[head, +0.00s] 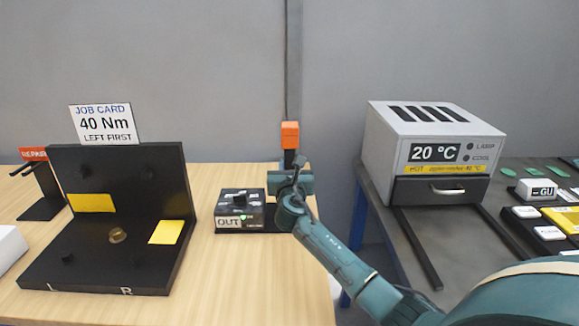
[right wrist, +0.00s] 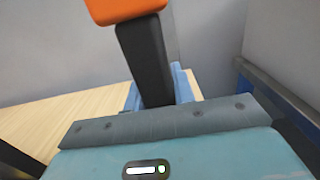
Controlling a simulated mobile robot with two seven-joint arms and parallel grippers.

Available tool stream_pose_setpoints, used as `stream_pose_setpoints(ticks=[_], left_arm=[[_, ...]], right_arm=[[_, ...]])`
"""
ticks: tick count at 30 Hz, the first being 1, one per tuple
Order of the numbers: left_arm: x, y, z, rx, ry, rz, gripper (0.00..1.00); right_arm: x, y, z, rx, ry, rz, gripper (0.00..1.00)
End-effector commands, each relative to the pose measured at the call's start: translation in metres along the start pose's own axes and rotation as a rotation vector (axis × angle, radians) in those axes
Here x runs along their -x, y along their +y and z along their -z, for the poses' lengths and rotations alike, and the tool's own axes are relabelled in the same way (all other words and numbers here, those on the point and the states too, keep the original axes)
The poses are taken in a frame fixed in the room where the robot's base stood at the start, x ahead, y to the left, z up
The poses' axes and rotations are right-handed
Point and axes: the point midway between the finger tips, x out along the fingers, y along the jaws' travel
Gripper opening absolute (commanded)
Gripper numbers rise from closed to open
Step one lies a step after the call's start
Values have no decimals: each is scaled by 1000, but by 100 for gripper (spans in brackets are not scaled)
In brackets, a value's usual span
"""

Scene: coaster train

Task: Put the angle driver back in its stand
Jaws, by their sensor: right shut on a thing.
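The angle driver (head: 290,135), with an orange block on top of a black stem, stands near upright at the table's back right edge. In the right wrist view its black stem (right wrist: 146,58) runs down between my blue fingers. My right gripper (head: 289,172) is shut on this stem, below the orange block. The driver's lower end is hidden behind my gripper. A dark flat base (head: 271,217) shows just left of my wrist and may be the stand; I cannot tell whether the driver sits in it. My left gripper is not in view.
A black box marked OUT (head: 240,218) stands close left of my gripper. A black L-shaped fixture (head: 118,165) with yellow pads and a job card (head: 106,123) is further left. A grey oven (head: 425,150) stands on the right table, across a gap.

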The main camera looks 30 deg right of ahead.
Motion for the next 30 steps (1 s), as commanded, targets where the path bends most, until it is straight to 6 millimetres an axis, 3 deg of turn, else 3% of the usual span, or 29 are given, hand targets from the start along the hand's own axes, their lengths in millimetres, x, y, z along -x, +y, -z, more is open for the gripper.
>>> stream_pose_setpoints(ticks=[15, 16, 25, 30], left_arm=[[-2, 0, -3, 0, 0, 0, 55], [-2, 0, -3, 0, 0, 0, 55], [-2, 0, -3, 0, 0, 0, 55], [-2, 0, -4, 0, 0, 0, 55]], right_arm=[[0, 0, 2, -1, -10, 0, 0], [0, 0, 2, -1, -9, -1, 26], [0, 0, 4, 0, -4, 0, 51], [1, 0, 11, 3, 9, 1, 51]])
